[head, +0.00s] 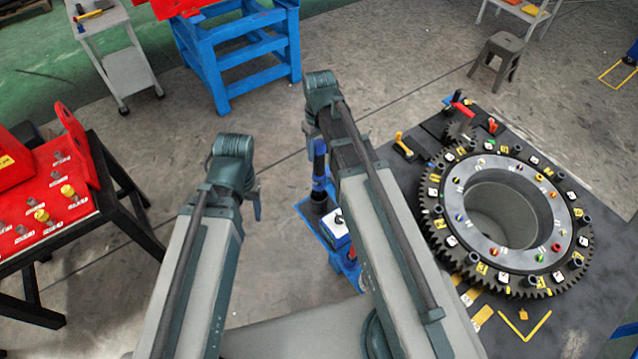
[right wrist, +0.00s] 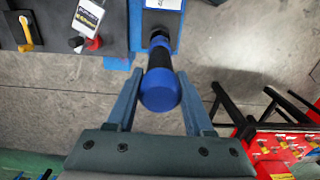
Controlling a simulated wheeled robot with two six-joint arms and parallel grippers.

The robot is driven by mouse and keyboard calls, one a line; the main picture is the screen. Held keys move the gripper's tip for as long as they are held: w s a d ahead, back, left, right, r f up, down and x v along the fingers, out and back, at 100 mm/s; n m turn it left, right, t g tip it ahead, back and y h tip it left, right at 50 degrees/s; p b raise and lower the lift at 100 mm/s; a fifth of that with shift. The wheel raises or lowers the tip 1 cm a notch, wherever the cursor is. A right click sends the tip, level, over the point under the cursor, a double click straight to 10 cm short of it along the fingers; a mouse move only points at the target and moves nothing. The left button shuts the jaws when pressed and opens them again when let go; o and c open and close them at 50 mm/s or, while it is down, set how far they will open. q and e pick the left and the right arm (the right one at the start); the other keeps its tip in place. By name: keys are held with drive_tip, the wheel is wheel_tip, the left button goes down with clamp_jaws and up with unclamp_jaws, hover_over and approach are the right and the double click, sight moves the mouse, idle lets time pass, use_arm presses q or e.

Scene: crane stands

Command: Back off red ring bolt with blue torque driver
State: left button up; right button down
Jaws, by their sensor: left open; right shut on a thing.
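The blue torque driver (head: 319,165) has a blue top and a dark shaft. My right gripper (right wrist: 161,78) is shut on it, with one finger on each side of its blue round end (right wrist: 160,92). The driver hangs upright at the blue stand (head: 330,228); I cannot tell whether its lower end still sits there. The geared ring (head: 500,220) lies on the dark table at the right, with small coloured bolts on its face. A red bolt (head: 556,247) is at its lower right. My left gripper (head: 256,207) is open, empty, over bare floor, its fingers mostly hidden.
The dark table (head: 590,310) also carries a small gear, coloured handles and yellow markings. A red panel table (head: 60,205) stands at the left. A blue frame (head: 240,60), a grey cart (head: 115,60) and a stool (head: 500,50) stand behind. The floor between is clear.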

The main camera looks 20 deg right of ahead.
drive_tip(key=shift+r+p, duration=1.25)
drive_tip(key=shift+r, duration=0.15)
